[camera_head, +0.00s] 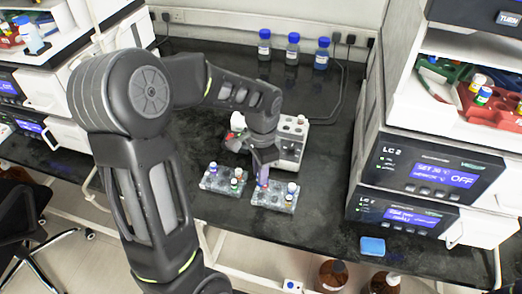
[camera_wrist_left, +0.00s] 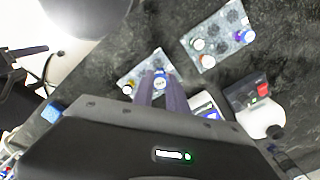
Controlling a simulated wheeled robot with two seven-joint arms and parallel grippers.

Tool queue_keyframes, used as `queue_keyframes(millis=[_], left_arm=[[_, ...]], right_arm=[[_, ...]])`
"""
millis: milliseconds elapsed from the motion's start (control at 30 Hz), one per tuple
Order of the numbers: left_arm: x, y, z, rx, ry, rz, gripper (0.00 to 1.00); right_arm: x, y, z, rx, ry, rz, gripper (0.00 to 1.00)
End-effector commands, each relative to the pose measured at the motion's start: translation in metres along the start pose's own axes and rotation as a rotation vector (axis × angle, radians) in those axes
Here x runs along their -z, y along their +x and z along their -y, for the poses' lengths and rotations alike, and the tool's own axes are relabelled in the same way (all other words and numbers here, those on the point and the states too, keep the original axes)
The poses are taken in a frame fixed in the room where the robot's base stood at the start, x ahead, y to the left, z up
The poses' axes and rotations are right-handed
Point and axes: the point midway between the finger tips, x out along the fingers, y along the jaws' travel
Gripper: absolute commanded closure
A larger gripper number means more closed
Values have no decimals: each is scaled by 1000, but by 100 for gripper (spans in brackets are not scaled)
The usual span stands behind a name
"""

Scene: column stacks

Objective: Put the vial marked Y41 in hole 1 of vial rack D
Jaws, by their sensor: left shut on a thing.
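My left gripper (camera_head: 262,183) reaches down over the right one of two small grey racks on the bench. In the left wrist view its two purple-grey fingers (camera_wrist_left: 161,88) are shut on a vial with a blue top (camera_wrist_left: 160,72). The vial's marking cannot be read, and I cannot tell whether its base is inside a hole. The left rack (camera_head: 212,186) holds several vials with white, red and green colours. No rack letters are readable. My right gripper is not in view.
Three blue-capped bottles (camera_head: 293,48) stand at the back. LC instruments (camera_head: 430,170) fill the right side. A blue box (camera_head: 372,246) lies near the front edge. Bench right of the racks is clear.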

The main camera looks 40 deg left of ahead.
Motion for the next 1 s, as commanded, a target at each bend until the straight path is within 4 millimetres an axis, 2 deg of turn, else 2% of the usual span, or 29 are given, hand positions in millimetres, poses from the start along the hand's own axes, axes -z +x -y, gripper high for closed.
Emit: queue_keyframes(millis=[100,567,1000], left_arm=[[-1,8,-4,0,-1,-11,100],[4,9,-2,9,-7,-27,100],[4,39,-1,8,-7,-26,100]], right_arm=[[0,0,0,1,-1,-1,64],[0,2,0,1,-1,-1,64],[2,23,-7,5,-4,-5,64]])
